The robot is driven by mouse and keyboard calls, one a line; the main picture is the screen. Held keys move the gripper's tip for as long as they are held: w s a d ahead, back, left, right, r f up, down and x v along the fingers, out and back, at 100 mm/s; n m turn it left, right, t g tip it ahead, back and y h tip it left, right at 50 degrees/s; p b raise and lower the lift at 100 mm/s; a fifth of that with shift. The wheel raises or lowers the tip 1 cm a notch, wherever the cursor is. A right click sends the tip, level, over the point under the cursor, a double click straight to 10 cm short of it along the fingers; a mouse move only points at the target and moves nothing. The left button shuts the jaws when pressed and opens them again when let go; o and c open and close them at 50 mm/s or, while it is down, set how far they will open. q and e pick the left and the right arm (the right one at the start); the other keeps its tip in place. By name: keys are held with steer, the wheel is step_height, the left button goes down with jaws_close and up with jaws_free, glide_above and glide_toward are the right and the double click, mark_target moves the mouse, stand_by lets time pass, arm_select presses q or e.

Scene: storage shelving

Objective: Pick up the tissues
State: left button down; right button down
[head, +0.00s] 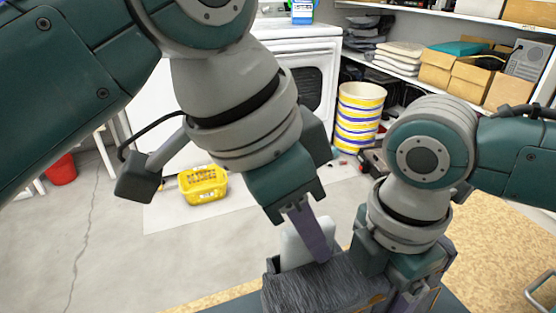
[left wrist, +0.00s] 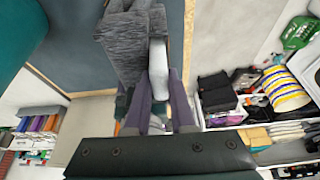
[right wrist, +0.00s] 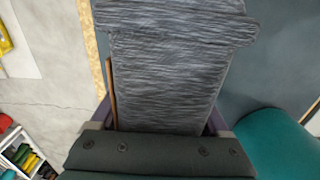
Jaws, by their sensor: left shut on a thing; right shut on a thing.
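A white, smooth block with rounded edges, which looks like the tissues (head: 292,243), stands between my left gripper's purple fingers. It shows more fully in the left wrist view (left wrist: 158,62). My left gripper (head: 309,240) points down and is shut on it. A dark grey, streaked, fabric-like box (head: 312,291) is right beside the white block. My right gripper (head: 398,278) is shut on this box, with a finger on either side of it in the right wrist view (right wrist: 168,75). The lower part of the white block is hidden behind the box in the head view.
A speckled tan board surface (head: 505,235) lies at the right. A yellow basket (head: 203,186) sits on the floor, and a striped bucket (head: 360,115) stands near the shelves. Shelves with cardboard boxes (head: 470,85) fill the back right. The floor at left is mostly clear.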

arm_select(q)
steer(key=shift+r, duration=0.1)
stand_by(0.7)
step_height(320, 180, up, 10)
steer(key=shift+f, duration=0.1)
stand_by(0.3)
arm_select(e)
jaws_free()
